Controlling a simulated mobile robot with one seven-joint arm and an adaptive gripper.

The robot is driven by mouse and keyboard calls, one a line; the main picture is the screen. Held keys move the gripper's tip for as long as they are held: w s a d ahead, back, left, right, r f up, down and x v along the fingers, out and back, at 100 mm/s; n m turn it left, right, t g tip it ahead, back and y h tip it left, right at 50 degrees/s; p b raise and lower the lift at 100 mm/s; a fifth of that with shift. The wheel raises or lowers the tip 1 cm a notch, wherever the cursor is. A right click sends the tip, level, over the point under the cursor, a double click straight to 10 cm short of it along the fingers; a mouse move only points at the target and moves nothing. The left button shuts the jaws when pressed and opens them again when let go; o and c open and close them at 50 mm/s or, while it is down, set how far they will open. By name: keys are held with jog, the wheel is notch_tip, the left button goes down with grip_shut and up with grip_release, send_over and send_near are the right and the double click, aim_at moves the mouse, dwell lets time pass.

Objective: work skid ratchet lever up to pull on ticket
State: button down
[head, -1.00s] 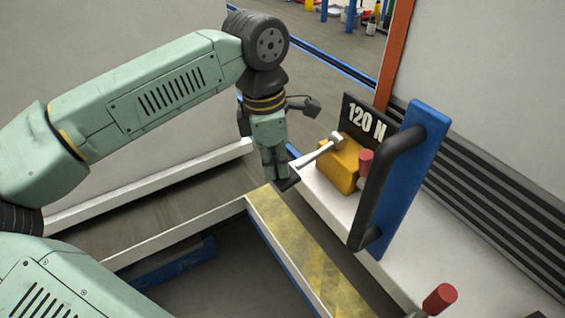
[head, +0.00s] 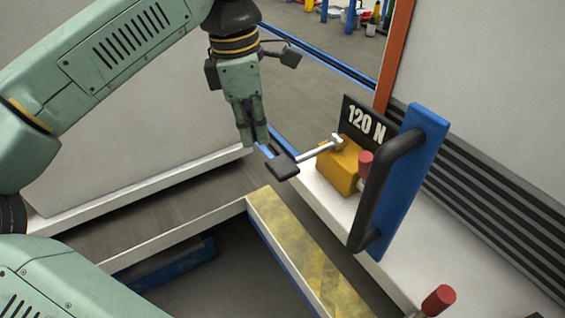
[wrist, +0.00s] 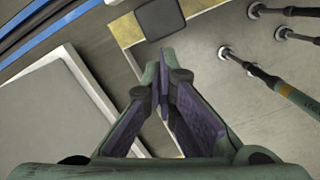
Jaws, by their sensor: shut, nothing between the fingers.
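The ratchet lever is a silver rod (head: 318,151) with a flat black paddle (head: 282,168) at its outer end. It comes out of an orange-yellow ratchet block (head: 339,168) and points left over the edge of the white skid. The ticket (head: 366,124) is a dark plate reading "120 N" behind the block. My gripper (head: 254,143) is shut and empty, pointing down, just left of and above the paddle, apart from it as far as I can tell. In the wrist view the closed fingertips (wrist: 163,55) show below the black paddle (wrist: 160,18).
A blue post with a black handle (head: 383,185) stands right of the block. Red-capped pegs (head: 439,299) rise beside the block and at the lower right. A yellow-striped edge (head: 290,237) borders a dark recess. An orange upright (head: 394,55) stands behind. Floor left of the paddle is clear.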

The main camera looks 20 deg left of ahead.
notch_tip(320, 180, up, 4)
jog(key=shift+s+a+f, duration=0.1)
jog(key=shift+a, duration=0.05)
dwell(2.3)
